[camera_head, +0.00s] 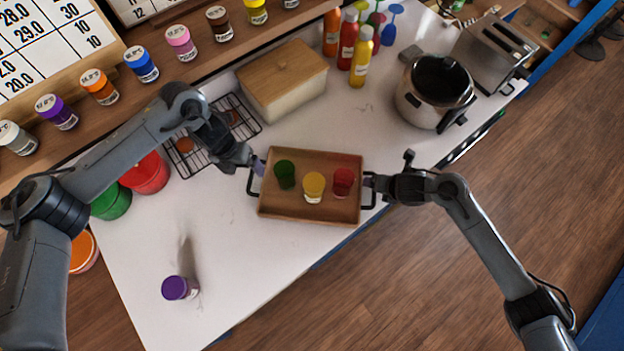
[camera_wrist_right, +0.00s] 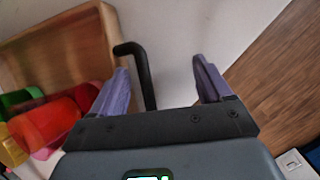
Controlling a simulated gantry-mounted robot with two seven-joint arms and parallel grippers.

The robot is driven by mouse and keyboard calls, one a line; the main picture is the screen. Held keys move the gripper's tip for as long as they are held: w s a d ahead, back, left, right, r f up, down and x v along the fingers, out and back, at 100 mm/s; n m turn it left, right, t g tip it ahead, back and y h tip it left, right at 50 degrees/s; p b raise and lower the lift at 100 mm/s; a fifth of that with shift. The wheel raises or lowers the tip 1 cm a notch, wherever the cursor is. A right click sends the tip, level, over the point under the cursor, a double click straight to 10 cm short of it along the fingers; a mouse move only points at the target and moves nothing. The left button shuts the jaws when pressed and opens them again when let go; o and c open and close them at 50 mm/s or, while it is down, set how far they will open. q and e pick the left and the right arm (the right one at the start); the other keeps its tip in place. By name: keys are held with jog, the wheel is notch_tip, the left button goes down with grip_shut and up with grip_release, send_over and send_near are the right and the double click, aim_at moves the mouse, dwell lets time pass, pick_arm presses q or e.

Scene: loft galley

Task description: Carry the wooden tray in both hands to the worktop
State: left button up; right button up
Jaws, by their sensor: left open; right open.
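The wooden tray (camera_head: 310,213) rests on the white worktop (camera_head: 240,262) near its front edge, with a black handle at each end. A green cup (camera_head: 285,174), a yellow cup (camera_head: 314,186) and a red cup (camera_head: 343,181) stand on it. My left gripper (camera_head: 257,168) is open at the tray's left handle (camera_head: 251,187); its exact hold around the bar is hard to see. My right gripper (camera_head: 372,183) is at the right end. In the right wrist view the right gripper (camera_wrist_right: 163,86) is open, with the black handle (camera_wrist_right: 144,75) between its purple fingers, closer to the left one.
A purple-lidded jar (camera_head: 180,288) stands front left. A wire rack (camera_head: 248,127), a lidded wooden-topped box (camera_head: 283,82), bottles (camera_head: 348,40), a steel pot (camera_head: 435,92) and a toaster (camera_head: 494,52) stand behind. The worktop left of the tray is mostly clear.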

jog(key=v, duration=1.2)
jog(key=shift+s+a, duration=0.1)
